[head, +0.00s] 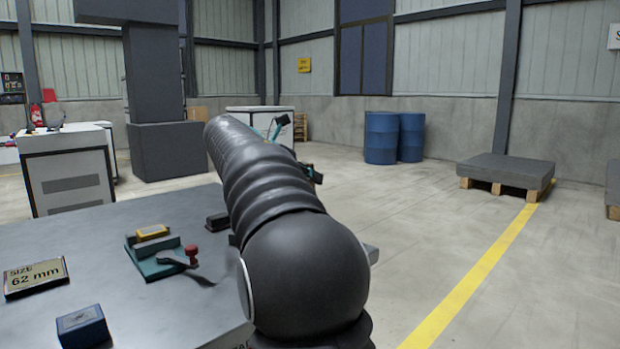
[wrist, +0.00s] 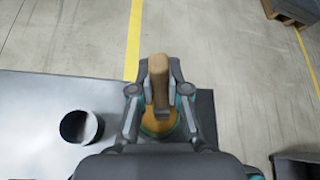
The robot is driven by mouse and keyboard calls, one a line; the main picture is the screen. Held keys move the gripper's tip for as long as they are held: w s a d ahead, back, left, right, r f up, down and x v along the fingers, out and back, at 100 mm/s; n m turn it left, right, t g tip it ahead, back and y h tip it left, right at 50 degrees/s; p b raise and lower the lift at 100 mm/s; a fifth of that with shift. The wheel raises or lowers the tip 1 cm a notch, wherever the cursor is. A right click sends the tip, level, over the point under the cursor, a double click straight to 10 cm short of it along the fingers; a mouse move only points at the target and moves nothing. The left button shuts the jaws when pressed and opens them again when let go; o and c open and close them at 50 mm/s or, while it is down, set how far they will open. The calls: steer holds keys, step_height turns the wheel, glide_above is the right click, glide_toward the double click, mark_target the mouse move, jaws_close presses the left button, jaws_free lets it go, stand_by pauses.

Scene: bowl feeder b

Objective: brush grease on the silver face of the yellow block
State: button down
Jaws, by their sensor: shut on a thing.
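The yellow block (head: 152,232) sits on a grey and teal fixture on the table in the head view. Its silver face cannot be made out clearly at this size. In the wrist view my gripper (wrist: 159,92) is shut on a tan-handled tool (wrist: 158,72), seemingly the brush. An orange-yellow round part shows below the handle, between the fingers; the tool's bristles cannot be made out. A round cup with a dark inside (wrist: 80,127) stands on the table left of my gripper. In the head view my arm hides most of my gripper.
The fixture has a red knob (head: 191,254) and a dark lever beside the yellow block. A "SIZE 62 mm" sign (head: 36,277) and a dark blue box (head: 83,326) stand at the table's left. The table (head: 150,310) has bare room at the front. Blue drums (head: 382,138) stand far off.

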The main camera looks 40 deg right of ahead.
steer(key=shift+f, duration=0.5)
stand_by(0.9)
step_height(320, 180, up, 3)
steer(key=p, duration=0.2)
steer(key=shift+f+p, duration=0.1)
steer(key=shift+p, duration=0.2)
steer(key=shift+r, duration=2.1)
steer(key=shift+s, duration=0.1)
